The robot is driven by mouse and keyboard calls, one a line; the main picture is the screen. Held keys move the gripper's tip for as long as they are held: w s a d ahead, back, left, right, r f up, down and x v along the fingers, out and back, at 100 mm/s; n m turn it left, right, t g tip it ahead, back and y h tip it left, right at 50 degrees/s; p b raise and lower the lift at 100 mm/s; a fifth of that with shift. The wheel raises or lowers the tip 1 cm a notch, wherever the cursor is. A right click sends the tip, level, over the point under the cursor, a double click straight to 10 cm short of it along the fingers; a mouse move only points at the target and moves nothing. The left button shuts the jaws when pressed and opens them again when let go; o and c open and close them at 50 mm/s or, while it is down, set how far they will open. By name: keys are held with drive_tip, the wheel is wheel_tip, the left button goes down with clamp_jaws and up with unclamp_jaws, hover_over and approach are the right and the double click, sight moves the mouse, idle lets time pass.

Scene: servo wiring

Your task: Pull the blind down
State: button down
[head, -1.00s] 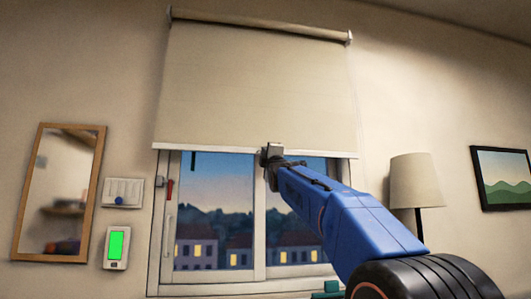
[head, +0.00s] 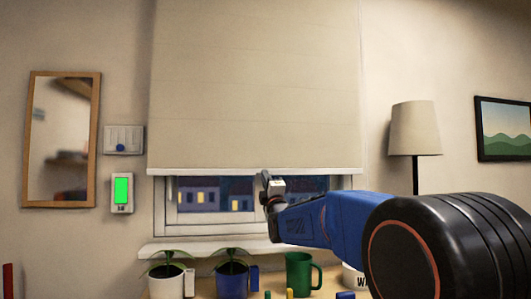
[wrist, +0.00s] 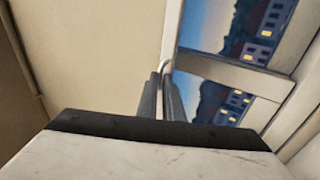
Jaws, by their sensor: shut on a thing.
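The cream roller blind (head: 255,90) hangs over the window and covers most of it in the head view. Its white bottom bar (head: 215,171) lies a little above the sill, leaving a low strip of window glass (head: 235,195) bare. The exact grip point is partly hidden. The blind's top roller is out of view.
Below the window is a white sill (head: 170,251). A table beneath holds potted plants (head: 232,280), a green mug (head: 299,273) and a white mug. A lamp (head: 415,130) stands at right; a mirror (head: 62,140) and wall panels hang at left.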

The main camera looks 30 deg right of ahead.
wheel_tip(320, 180, down, 10)
drive_tip(key=shift+r, duration=0.15)
idle(0.3)
drive_tip(key=c, duration=1.9)
unclamp_jaws()
drive_tip(key=v, duration=1.7)
drive_tip(key=shift+s, duration=0.2)
